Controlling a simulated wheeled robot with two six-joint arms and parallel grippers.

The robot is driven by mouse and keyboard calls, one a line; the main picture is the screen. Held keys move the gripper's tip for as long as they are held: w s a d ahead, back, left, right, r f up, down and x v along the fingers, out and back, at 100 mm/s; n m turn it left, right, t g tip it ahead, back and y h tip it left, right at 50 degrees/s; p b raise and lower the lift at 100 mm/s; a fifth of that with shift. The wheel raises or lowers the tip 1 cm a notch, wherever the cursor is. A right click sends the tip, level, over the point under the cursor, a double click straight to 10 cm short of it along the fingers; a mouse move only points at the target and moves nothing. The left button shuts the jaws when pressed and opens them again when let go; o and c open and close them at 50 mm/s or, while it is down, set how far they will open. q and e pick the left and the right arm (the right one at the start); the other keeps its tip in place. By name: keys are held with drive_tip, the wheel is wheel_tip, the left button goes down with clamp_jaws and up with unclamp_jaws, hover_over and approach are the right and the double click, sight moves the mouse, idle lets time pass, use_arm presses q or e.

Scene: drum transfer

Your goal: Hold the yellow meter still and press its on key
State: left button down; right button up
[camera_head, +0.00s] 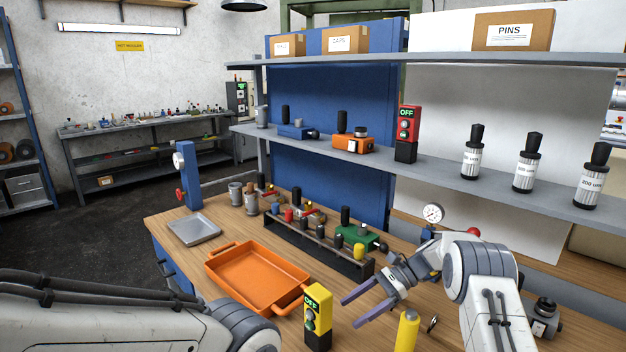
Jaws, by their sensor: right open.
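The yellow meter (318,313) stands upright on the wooden workbench near the front, just right of the orange tray. Its small display reads OFF, with round controls below it on the front face. My right gripper (352,311) is open and empty, to the right of the meter. Its two purple-grey fingers point left toward the meter, and a small gap shows between them and it. My left arm (130,310) crosses the lower left corner, and its gripper is out of the picture.
An orange tray (257,299) lies left of the meter. A yellow cylinder (407,332) stands below my right wrist. A dark rack (305,246) with several black-handled tools is behind. A red meter reading OFF (406,131) stands on the shelf.

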sight(322, 334)
drive_tip(key=shift+s+a+f+b, duration=0.2)
drive_tip(key=shift+a+f+b, duration=0.15)
drive_tip(key=shift+a+f, duration=0.25)
drive_tip(key=b+x, duration=0.2)
drive_tip(key=x, duration=0.2)
drive_tip(key=shift+s+a+f, duration=0.15)
drive_tip(key=shift+a+f, duration=0.05)
drive_tip(key=shift+a, duration=0.1)
drive_tip(key=shift+x, duration=2)
drive_tip(key=shift+r, duration=0.1)
clamp_jaws()
drive_tip(key=shift+o, duration=1.7)
unclamp_jaws()
